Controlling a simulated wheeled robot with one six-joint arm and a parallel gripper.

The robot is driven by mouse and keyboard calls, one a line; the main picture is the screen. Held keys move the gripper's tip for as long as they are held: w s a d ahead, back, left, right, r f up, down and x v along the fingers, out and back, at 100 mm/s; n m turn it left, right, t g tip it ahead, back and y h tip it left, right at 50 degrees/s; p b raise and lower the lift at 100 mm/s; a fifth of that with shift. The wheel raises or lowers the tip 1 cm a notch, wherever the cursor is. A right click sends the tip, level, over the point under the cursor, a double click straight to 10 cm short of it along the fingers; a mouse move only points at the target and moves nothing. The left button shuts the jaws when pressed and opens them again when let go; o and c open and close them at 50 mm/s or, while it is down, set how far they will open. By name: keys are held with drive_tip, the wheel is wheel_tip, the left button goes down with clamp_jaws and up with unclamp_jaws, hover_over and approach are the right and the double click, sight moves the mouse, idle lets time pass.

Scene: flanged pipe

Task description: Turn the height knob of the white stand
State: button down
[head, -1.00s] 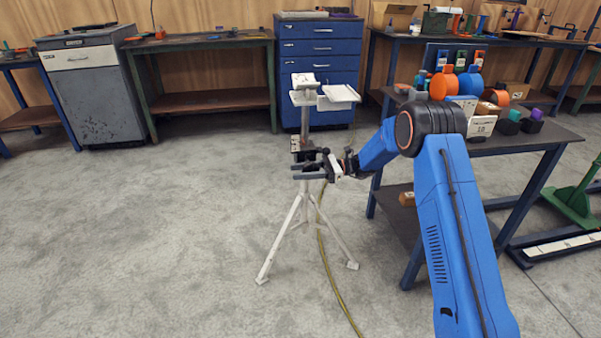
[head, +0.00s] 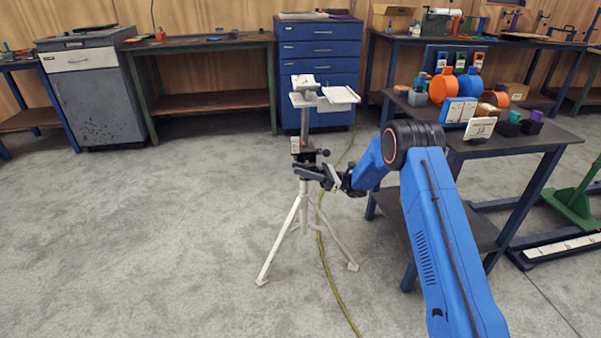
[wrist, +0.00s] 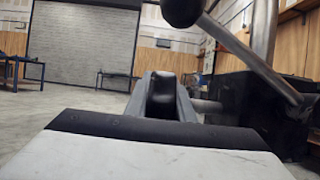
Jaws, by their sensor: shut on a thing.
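The white stand (head: 303,213) is upright on three splayed legs, with a grey post and a small white tray (head: 340,94) at its top. A black clamp block (head: 305,155) is around the post at mid height; it also shows at the right of the wrist view (wrist: 240,108). My gripper (head: 309,172) is just below the block in the head view. In the wrist view, its grey fingers are shut on the dark height knob (wrist: 162,95), whose short shaft runs right to the block. The knob is mostly hidden by my gripper in the head view.
A lever with a black ball end (wrist: 182,10) crosses close above my fingers in the wrist view. A dark table (head: 530,140) with orange and blue parts stands right of the stand. A yellow hose (head: 328,265) lies by the stand's legs. Floor at left is clear.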

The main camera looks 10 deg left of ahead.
idle(0.3)
drive_tip(key=c, duration=1.5)
unclamp_jaws()
drive_tip(key=shift+d, duration=0.15)
